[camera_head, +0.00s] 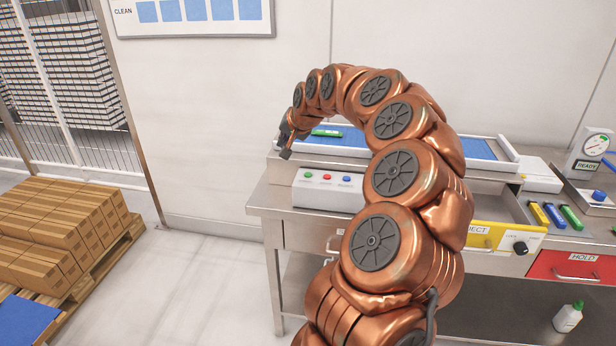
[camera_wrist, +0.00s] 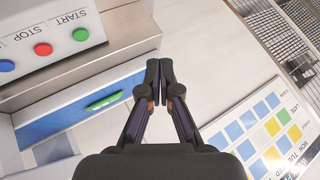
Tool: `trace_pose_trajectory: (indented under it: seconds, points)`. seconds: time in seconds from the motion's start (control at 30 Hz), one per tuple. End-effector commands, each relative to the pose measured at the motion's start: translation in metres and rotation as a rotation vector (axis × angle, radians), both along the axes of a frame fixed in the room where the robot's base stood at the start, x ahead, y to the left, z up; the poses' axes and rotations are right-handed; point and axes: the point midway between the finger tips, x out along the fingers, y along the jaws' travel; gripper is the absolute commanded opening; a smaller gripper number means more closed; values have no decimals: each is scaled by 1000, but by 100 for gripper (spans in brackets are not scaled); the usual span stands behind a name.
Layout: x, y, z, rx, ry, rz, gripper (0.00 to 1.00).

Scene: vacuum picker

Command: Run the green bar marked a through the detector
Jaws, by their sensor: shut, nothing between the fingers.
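A green bar (camera_head: 327,133) lies on the blue belt (camera_head: 474,147) near its left end. It also shows in the wrist view (camera_wrist: 103,101), left of the fingers. Another green bar (camera_head: 571,217) lies at the right of the bench. No letter is readable on either bar. My gripper (camera_head: 286,153) is at the belt's left end, left of and apart from the green bar on it. In the wrist view its fingertips (camera_wrist: 159,68) are together, with nothing between them. My arm hides the middle of the belt, and I cannot make out the detector.
A control box (camera_head: 328,192) with red, green and blue buttons stands before the belt; START and STOP are readable. A yellow bar (camera_head: 538,213) and a blue bar (camera_head: 554,214) lie beside the right green bar. A red HOLD drawer (camera_head: 575,272) is below right.

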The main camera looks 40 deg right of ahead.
Motion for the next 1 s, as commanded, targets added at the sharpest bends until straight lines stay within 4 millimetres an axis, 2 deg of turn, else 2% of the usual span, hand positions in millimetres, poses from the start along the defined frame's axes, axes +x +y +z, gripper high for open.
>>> trace_pose_trajectory:
  seconds: [0.03,0.1,0.2,0.3,0.77,1.0]
  points:
    - [-2,-22,-5,3,-12,-46,0]
    - [-4,-46,-10,4,-27,-94,0]
    - [-8,-69,-14,5,-41,-143,0]
    - [-12,-82,-16,4,-49,-169,0]
    - [-12,-85,-17,5,-50,-176,0]
    - [-13,-84,-29,7,-48,-175,0]
